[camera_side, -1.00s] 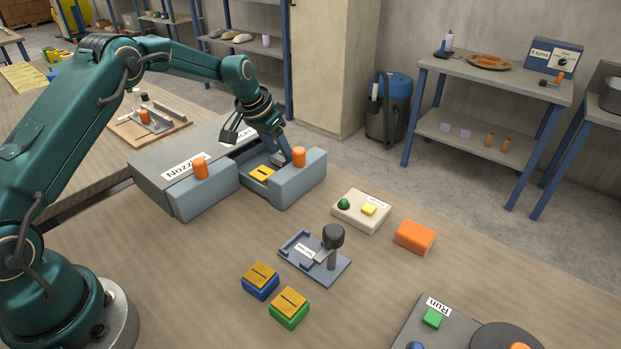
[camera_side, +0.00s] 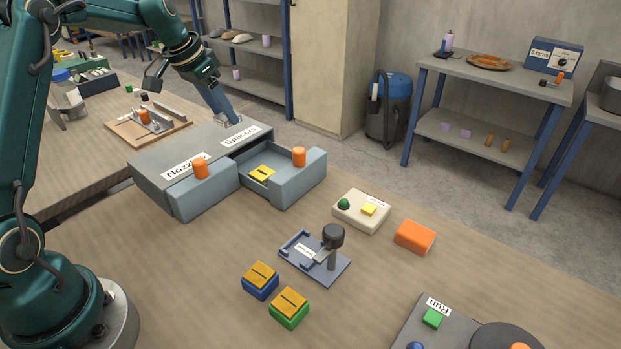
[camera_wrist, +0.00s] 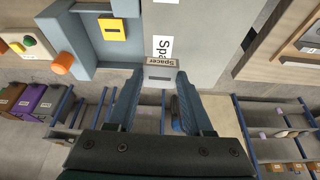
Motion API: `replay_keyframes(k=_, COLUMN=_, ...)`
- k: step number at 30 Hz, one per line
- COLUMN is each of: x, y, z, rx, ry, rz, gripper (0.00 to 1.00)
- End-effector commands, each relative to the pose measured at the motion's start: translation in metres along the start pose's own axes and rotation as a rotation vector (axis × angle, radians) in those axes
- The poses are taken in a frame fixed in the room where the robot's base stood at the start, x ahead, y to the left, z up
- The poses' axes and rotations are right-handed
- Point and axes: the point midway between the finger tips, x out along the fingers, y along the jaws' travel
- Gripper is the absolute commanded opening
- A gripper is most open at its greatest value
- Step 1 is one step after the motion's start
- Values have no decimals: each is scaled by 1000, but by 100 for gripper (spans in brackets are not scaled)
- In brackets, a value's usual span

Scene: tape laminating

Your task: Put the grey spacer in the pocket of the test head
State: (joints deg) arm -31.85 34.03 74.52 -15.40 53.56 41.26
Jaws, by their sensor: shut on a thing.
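My gripper (camera_side: 232,120) is above the back of the grey drawer cabinet, near the "Spacers" label. In the wrist view my gripper (camera_wrist: 158,82) is shut on the grey spacer (camera_wrist: 160,72), a small block with a dark slot and a "Spacer" label. The fingers hold it at their tips. In the side view the spacer is small and partly hidden by the fingers. I cannot tell for certain which fixture is the test head, and no pocket shows clearly.
The spacers drawer (camera_side: 300,180) stands open with a yellow spacer (camera_side: 262,173) in it. The nozzle drawer (camera_side: 205,195) is beside it. A wooden board with fittings (camera_side: 122,131) lies behind left. A clamp fixture (camera_side: 335,272) and several blocks stand in front.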

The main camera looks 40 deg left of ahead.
Motion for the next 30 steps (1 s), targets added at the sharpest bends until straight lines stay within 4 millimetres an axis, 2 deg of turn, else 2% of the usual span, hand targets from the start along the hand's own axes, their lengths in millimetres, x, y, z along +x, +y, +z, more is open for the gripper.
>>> replay_keyframes(k=5, x=-17, y=5, z=-9, rx=25, ry=6, rz=7, gripper=0)
replay_keyframes(k=9, x=-46, y=36, z=-15, rx=79, ry=7, rz=29, gripper=0)
replay_keyframes(k=14, x=-72, y=70, z=-4, rx=105, ry=4, rz=41, gripper=0)
replay_keyframes(k=20, x=-98, y=112, z=26, rx=108, ry=4, rz=43, gripper=0)
replay_keyframes(k=24, x=-107, y=134, z=56, rx=91, ry=5, rz=36, gripper=0)
replay_keyframes(k=30, x=-106, y=149, z=93, rx=38, ry=3, rz=15, gripper=0)
